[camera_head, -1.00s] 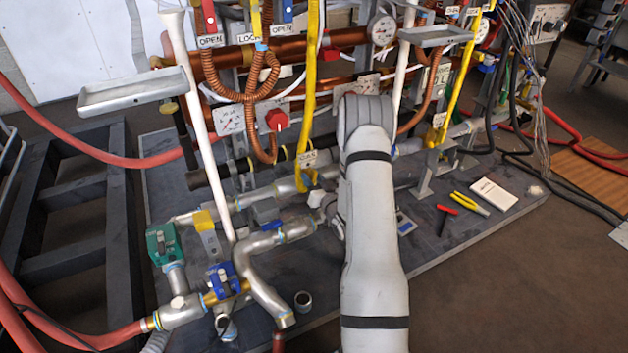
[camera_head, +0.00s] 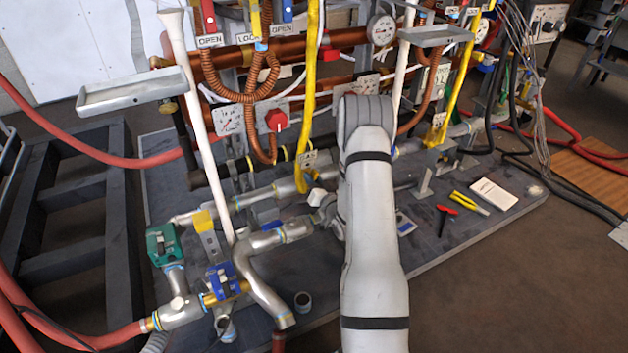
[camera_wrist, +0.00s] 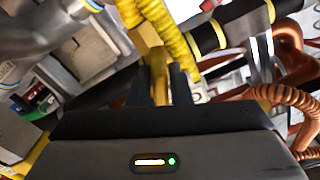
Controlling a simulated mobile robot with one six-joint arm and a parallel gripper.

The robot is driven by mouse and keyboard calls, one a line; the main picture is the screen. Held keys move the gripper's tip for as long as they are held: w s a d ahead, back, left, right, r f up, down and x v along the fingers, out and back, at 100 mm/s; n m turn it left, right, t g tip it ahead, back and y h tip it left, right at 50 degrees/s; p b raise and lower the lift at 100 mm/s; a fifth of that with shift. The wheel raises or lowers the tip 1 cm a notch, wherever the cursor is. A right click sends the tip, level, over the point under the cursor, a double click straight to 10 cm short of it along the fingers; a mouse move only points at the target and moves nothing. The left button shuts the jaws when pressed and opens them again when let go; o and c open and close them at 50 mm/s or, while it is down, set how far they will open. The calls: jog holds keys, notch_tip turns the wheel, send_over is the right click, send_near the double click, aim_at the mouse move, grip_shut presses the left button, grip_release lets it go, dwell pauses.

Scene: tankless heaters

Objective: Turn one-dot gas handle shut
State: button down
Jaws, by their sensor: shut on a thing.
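In the wrist view, my gripper (camera_wrist: 162,84) has its two dark fingers closed on a narrow yellow handle (camera_wrist: 158,60). The handle stands up between the fingers, just below a ribbed yellow gas hose (camera_wrist: 165,24). No dot mark is readable on it. In the head view, the yellow hose (camera_head: 311,85) hangs down to a small tag beside my arm. My forearm hides the fingers and the held handle there; only part of my wrist shows near the hose's lower end.
Silver pipes (camera_head: 278,236), a blue valve (camera_head: 224,282) and a green box (camera_head: 161,244) stand left of my arm. Copper coils and a red knob (camera_head: 276,119) are behind. Red and yellow tools and a white notebook (camera_head: 493,194) lie on the board at right.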

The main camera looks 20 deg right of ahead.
jog(key=m, duration=1.2)
jog(key=shift+f+p, duration=0.1)
jog(key=shift+p, duration=0.3)
jog(key=shift+m, duration=0.3)
jog(key=c, duration=1.4)
grip_release()
jog(key=shift+c, duration=0.2)
jog(key=shift+s, duration=0.15)
jog(key=s+p, duration=0.2)
jog(key=s, duration=0.5)
jog(key=shift+s+d, duration=0.15)
jog(key=shift+s, duration=0.15)
